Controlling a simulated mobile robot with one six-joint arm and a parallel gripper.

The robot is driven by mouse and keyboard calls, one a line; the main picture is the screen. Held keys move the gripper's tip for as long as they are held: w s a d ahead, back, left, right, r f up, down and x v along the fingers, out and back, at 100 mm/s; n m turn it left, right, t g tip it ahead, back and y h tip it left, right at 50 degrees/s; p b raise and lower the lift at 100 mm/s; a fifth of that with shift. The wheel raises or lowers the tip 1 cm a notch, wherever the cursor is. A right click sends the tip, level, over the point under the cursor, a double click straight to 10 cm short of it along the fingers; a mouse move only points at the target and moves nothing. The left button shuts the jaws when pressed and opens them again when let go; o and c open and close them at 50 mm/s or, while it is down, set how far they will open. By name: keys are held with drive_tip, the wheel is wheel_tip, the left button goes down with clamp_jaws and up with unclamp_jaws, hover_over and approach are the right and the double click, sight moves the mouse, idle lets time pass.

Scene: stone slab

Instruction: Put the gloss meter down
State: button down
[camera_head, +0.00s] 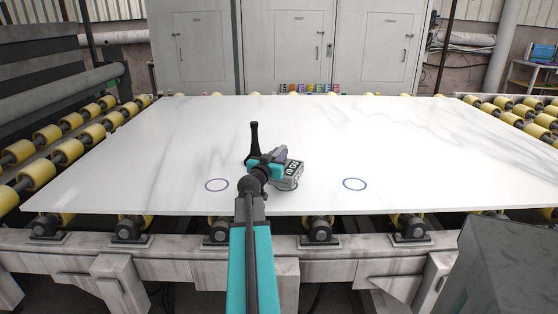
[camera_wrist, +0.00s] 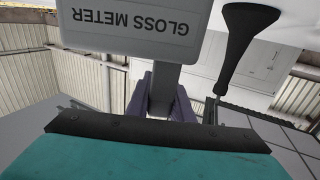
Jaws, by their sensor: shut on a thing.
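The gloss meter (camera_head: 287,178) is a grey box with a dark, lettered face. In the wrist view, its grey body (camera_wrist: 135,28) reads "GLOSS METER" upside down. My gripper (camera_head: 279,154) is shut on its grey stem, with purple fingers (camera_wrist: 162,98) on either side in the wrist view. The meter is over the near middle of the white stone slab (camera_head: 400,135), between two blue ring marks, left (camera_head: 217,185) and right (camera_head: 354,184). I cannot tell whether it touches the slab.
A black, tapered, handle-like thing (camera_head: 254,138) stands just left of my gripper; it also shows in the wrist view (camera_wrist: 243,45). Yellow rollers (camera_head: 68,151) flank the slab. Small coloured items (camera_head: 310,87) line its far edge before grey cabinets (camera_head: 300,45). The slab is otherwise clear.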

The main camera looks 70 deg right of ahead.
drive_tip(key=shift+r, duration=0.1)
drive_tip(key=shift+w+d+p, duration=0.2)
drive_tip(key=shift+d+p, duration=0.1)
drive_tip(key=shift+d, duration=0.2)
drive_tip(key=shift+w+d+f, duration=0.1)
drive_tip(key=shift+d+f, duration=0.05)
drive_tip(key=shift+f, duration=0.15)
drive_tip(key=shift+s+f, duration=0.2)
drive_tip(key=shift+f, duration=0.85)
drive_tip(key=shift+w+f, duration=0.2)
drive_tip(key=shift+f, duration=0.3)
drive_tip(key=shift+f, duration=0.15)
drive_tip(key=c, duration=1.6)
unclamp_jaws()
drive_tip(key=shift+o, duration=0.2)
